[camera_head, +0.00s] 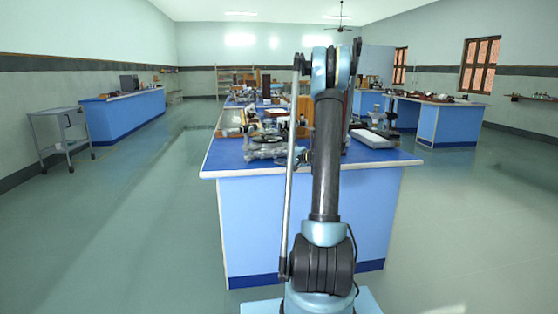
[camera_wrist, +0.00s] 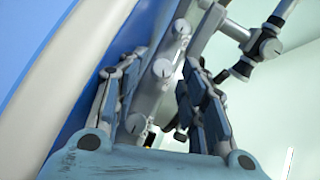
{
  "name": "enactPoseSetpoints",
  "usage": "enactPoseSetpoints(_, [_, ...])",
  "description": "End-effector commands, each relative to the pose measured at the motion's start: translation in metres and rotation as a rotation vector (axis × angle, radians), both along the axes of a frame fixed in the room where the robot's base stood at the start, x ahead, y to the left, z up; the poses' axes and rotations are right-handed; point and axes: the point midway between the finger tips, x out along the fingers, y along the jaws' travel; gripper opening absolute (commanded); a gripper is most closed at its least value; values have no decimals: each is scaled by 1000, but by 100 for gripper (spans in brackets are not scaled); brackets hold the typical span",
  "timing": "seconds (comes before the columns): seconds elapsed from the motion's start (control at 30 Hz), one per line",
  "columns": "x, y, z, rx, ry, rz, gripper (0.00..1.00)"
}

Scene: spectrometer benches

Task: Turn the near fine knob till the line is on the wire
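A grey metal spectrometer (camera_wrist: 150,95) with several round, slotted knobs fills the middle of the wrist view, tilted in the picture. One knob (camera_wrist: 162,68) shows between the fingertips of my gripper (camera_wrist: 159,70), with a gap on either side. Another knob (camera_wrist: 135,123) shows lower, near the left finger. I cannot tell which is the near fine knob. My gripper is open, one finger on each side of the instrument's body. In the head view a spectrometer (camera_head: 264,150) stands on the near bench, and my arm hides the gripper. The line and the wire are not seen.
The blue bench top (camera_head: 228,160) has a pale rim. Other instruments crowd behind, and a grey device (camera_head: 374,138) stands at the right. A dark, jointed tube (camera_wrist: 245,68) shows beyond the right finger. Open floor lies on both sides, with a trolley (camera_head: 62,130) at left.

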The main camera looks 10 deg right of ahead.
Motion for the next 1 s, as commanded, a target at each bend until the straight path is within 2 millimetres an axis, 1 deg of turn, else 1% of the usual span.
enactPoseSetpoints(0.4, [-38, -38, 9, 0, 1, -2, 39])
enactPoseSetpoints(0.5, [-45, -45, 11, -1, 1, -3, 39])
enactPoseSetpoints(0.7, [-52, -51, 12, -1, 1, 0, 39])
enactPoseSetpoints(1.0, [-53, -52, 12, -1, 1, 0, 39])
